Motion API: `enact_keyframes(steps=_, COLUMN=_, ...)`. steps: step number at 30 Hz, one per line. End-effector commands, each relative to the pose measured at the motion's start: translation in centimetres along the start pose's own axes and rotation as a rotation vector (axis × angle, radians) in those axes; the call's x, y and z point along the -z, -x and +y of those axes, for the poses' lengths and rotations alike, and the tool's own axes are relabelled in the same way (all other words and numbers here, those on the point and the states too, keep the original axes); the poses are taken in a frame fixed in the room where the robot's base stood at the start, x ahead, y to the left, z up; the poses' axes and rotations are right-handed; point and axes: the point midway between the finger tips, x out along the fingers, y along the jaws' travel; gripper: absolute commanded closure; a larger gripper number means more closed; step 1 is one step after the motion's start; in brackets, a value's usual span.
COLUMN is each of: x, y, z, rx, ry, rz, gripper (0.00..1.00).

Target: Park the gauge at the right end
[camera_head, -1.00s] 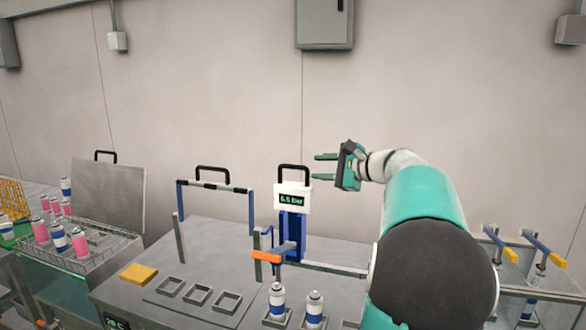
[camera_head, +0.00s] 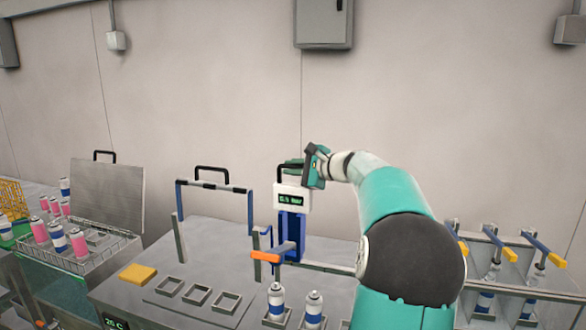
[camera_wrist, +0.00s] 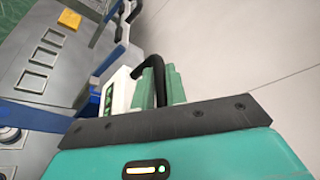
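The gauge (camera_head: 292,198) is a white box with a green "6.5 bar" readout and a black handle on top. It sits on a blue upright carriage (camera_head: 291,228) at the left part of a grey rail (camera_head: 335,267). My gripper (camera_head: 290,165) is at the handle, above the box. In the wrist view, the green fingers (camera_wrist: 158,88) lie close on both sides of the black handle (camera_wrist: 150,65), with little gap visible, and look shut on it. The gauge's white side (camera_wrist: 119,92) shows beside them, partly hidden.
An orange-tipped lever (camera_head: 266,256) stands in front of the carriage, with spray cans (camera_head: 314,305) in holders below. A black-and-blue frame (camera_head: 213,187) is to the left. Blue-and-yellow clamps (camera_head: 535,248) stand at the right, near the rail's right side.

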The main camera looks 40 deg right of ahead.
Motion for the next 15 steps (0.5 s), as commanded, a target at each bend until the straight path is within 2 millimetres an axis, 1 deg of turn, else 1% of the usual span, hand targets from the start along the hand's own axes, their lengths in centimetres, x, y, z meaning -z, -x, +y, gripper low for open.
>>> enact_keyframes(steps=1, x=0.0, y=0.0, z=0.0, rx=0.001, ry=0.0, rz=0.0, gripper=0.97)
enact_keyframes(steps=2, x=0.0, y=0.0, z=0.0, rx=0.001, ry=0.0, rz=0.0, gripper=1.0)
enact_keyframes(steps=10, x=0.1, y=0.2, z=-0.1, rx=0.002, ry=-0.001, rz=0.001, gripper=1.0)
enact_keyframes(steps=13, x=0.4, y=0.8, z=-0.1, rx=0.003, ry=-0.001, rz=0.003, gripper=1.0)
enact_keyframes(steps=15, x=0.7, y=1.6, z=-0.2, rx=0.004, ry=-0.001, rz=0.004, gripper=1.0)
